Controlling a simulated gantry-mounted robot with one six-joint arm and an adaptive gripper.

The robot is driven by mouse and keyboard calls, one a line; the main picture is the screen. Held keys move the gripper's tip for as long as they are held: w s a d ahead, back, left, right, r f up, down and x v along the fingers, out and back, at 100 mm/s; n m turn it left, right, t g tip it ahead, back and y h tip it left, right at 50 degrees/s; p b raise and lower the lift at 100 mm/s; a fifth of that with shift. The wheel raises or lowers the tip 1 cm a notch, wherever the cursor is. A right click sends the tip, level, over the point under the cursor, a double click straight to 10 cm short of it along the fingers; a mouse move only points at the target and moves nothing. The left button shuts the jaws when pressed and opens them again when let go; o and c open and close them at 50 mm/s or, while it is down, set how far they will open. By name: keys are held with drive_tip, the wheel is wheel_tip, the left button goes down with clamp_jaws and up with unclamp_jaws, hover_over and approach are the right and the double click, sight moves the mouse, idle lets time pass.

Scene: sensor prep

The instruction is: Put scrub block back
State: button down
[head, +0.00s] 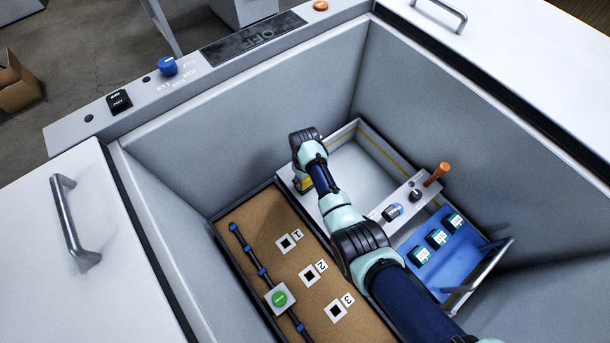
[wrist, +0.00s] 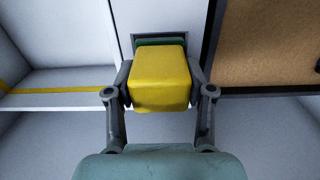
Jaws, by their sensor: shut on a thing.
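The scrub block (wrist: 160,80) is yellow with a dark green layer along its far edge. My gripper (wrist: 160,92) is shut on it, one finger on each side. The green layer shows at a dark-edged rectangular slot (wrist: 134,40) in a pale surface in the wrist view. I cannot tell whether the block is in the slot or just above it. In the head view a small part of the yellow block (head: 307,184) shows below my wrist, at the left end of the white shelf (head: 370,213); my arm hides most of the gripper.
A brown board (head: 270,220) with numbered square markers lies to the left, with a dark rod and a green-buttoned box (head: 280,298) on it. Grey walls surround the well.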

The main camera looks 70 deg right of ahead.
drive_tip(key=shift+f, duration=0.2)
idle(0.6)
drive_tip(key=shift+c, duration=1.7)
unclamp_jaws()
wheel_tip(320, 180, up, 8)
drive_tip(key=p, duration=0.8)
